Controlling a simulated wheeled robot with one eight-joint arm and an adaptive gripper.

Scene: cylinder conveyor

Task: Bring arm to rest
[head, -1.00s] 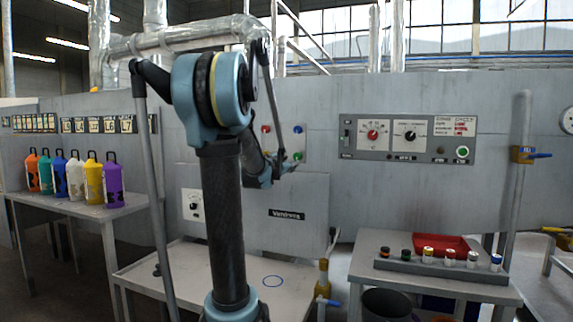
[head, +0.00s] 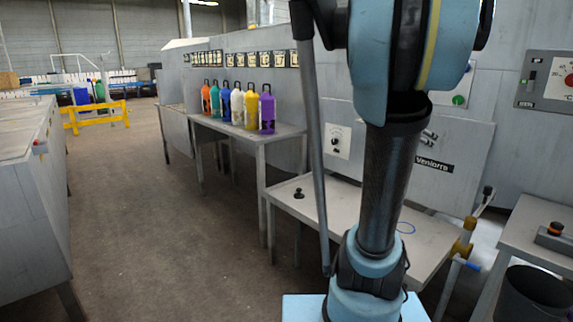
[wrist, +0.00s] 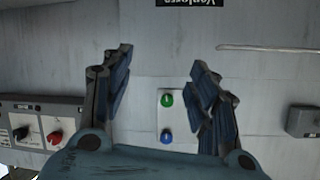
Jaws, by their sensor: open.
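My gripper (wrist: 162,95) shows in the wrist view with its two blue-grey fingers spread wide and nothing between them. Beyond the gap is a grey panel with a small plate bearing a green button (wrist: 167,100) and a blue button (wrist: 166,137). The gripper touches nothing that I can see. In the head view my arm stands upright in front of a table (head: 318,210), and its upper part runs out of the top of the picture. The gripper is out of sight in that view.
Several coloured bottles, among them a purple one (head: 267,113), stand in a row on a side table (head: 235,133). A dark bin (head: 532,295) stands at the lower right. A long grey counter (head: 30,190) is at the left. The floor (head: 165,240) between is clear.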

